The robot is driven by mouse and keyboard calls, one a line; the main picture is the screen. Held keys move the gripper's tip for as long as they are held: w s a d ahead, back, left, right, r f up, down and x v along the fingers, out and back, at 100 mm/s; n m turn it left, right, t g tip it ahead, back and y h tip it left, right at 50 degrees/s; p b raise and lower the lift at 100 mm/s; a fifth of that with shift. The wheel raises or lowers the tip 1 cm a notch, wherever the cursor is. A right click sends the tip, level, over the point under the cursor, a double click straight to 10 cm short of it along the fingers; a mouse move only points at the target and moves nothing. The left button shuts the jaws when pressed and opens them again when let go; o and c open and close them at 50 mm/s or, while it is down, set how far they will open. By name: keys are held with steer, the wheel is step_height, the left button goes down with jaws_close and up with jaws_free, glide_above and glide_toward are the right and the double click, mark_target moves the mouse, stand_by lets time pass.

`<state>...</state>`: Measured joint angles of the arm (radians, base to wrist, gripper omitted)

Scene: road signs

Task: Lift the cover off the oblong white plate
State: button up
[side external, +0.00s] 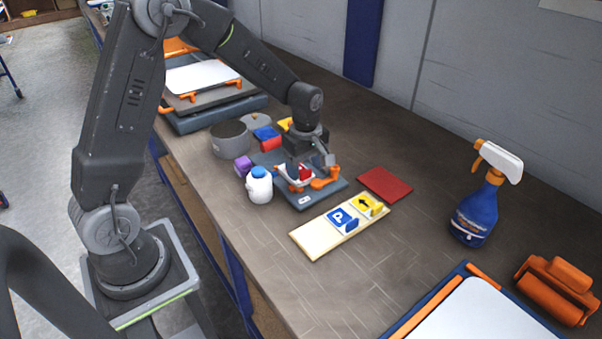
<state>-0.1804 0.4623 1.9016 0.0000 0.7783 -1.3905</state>
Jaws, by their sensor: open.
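My gripper (308,165) points down over a grey-blue fixture (306,203) with orange clamps (322,183), and is open. Under it a small white piece (284,172) with a red part (304,172) shows in the fixture. My gripper partly hides both, so I cannot tell whether the white piece is the oblong plate or whether the red part is its cover. I cannot tell whether the fingers touch anything.
A pale board (312,242) with a blue P sign (341,219) and a yellow arrow sign (365,204) lies in front. A red plate (385,184) lies right. A white bottle (259,186) and grey pot (230,140) stand left. A spray bottle (474,215) stands right; bare table lies between.

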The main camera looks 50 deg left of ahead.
steer(key=shift+f, duration=0.95)
steer(key=c, duration=0.7)
steer(key=shift+r, duration=0.15)
step_height(320, 180, up, 4)
steer(key=shift+r, duration=0.15)
steer(key=shift+s+a+r, duration=1.1)
steer(key=shift+a+r, duration=0.5)
steer(key=shift+r, duration=0.05)
steer(key=shift+s+a+r, duration=1.1)
steer(key=shift+a+r, duration=0.5)
steer(key=shift+r, duration=0.1)
steer(key=shift+s+a+r, duration=1.1)
steer(key=shift+a+r, duration=0.5)
steer(key=shift+r, duration=0.05)
